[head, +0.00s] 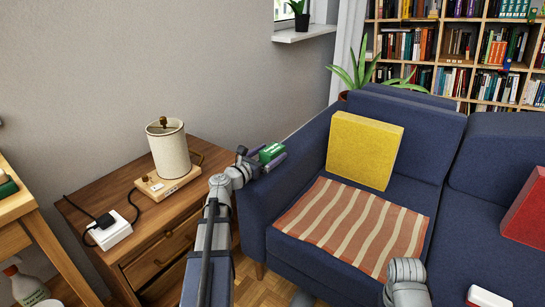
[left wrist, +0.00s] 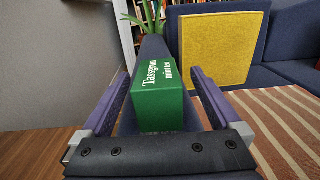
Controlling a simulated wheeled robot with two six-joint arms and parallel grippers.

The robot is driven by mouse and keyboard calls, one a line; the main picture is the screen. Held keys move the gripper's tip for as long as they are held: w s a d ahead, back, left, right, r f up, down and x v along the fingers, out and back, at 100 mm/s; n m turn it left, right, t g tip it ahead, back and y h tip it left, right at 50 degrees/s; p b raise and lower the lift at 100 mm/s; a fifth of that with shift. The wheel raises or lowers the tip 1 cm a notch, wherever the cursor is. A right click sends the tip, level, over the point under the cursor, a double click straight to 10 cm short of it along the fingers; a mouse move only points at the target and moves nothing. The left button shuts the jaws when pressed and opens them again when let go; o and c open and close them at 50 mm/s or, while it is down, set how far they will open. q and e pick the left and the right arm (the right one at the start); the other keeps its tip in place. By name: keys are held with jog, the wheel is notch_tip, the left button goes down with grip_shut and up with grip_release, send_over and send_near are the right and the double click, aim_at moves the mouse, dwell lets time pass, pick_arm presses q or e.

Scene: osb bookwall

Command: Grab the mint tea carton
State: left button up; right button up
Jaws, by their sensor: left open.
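The mint tea carton (head: 272,152) is a small green box with white lettering. It rests on top of the blue sofa's left arm (head: 314,144). My left gripper (head: 266,162) is open, and a gap shows between each finger and the carton. In the head view the gripper partly hides the carton. A grey link of my right arm shows at the bottom, but its gripper is out of view.
A yellow cushion (head: 364,150) and a striped blanket (head: 356,226) are on the sofa (head: 430,192). A wooden cabinet (head: 166,228) with a lamp (head: 170,150) and a white power box (head: 110,232) stands left of the sofa. A red cushion (head: 527,210) is at the right.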

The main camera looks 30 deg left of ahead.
aim_at(275, 146)
pick_arm(q)
jog(key=w, duration=0.3)
jog(key=shift+w+d, duration=0.1)
jog(key=shift+w, duration=0.2)
jog(key=c, duration=1.4)
notch_tip(275, 146, up, 10)
jog(key=p, duration=1)
